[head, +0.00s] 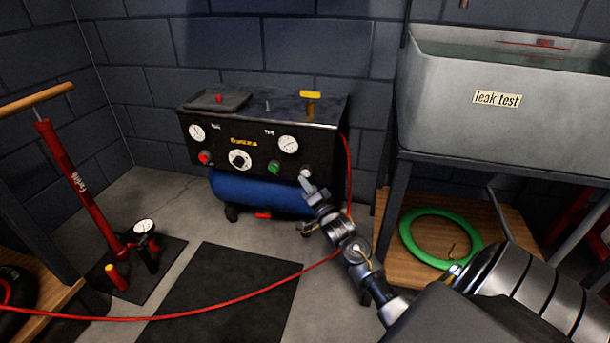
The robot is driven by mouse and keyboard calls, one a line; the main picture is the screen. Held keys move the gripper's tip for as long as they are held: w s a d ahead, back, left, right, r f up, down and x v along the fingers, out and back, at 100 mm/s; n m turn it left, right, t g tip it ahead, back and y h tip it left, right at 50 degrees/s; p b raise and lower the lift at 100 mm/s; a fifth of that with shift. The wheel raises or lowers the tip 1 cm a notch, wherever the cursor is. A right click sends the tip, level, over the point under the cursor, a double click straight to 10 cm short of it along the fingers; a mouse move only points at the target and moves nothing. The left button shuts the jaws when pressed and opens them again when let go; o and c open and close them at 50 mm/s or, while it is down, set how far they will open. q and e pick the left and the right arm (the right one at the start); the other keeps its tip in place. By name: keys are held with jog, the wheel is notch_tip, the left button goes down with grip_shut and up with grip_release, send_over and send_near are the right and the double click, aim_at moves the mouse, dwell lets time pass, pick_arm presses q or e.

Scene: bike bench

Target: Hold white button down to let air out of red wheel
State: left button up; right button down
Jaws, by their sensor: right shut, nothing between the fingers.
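The white button (305,172) is at the lower right of the black compressor panel (256,152). My right gripper (306,185) is shut and empty, with its fingertips just below and in front of the button. I cannot tell whether they touch it. The panel also has a green button (273,167), a red button (204,158), a black-and-white knob (240,159) and two round gauges. A dark tyre (20,292) is cut off at the lower left edge, with some red beside it; I cannot make out a whole red wheel. My left gripper is out of view.
A red hose (230,302) crosses the floor from the left towards the compressor. A red floor pump (80,185) stands at left. The grey leak test tank (510,100) stands at right, above a green ring (412,232) on a wooden shelf. The dark mat (225,285) is otherwise clear.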

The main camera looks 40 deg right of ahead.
dwell(0.5)
jog(key=shift+w+d, duration=0.25)
jog(key=shift+d, duration=0.1)
jog(key=shift+w+d, duration=0.25)
jog(key=shift+d, duration=0.15)
dwell(1.8)
dwell(2.1)
jog(key=shift+s+a+p, duration=0.5)
jog(key=shift+a+p, duration=0.25)
jog(key=shift+p, duration=0.25)
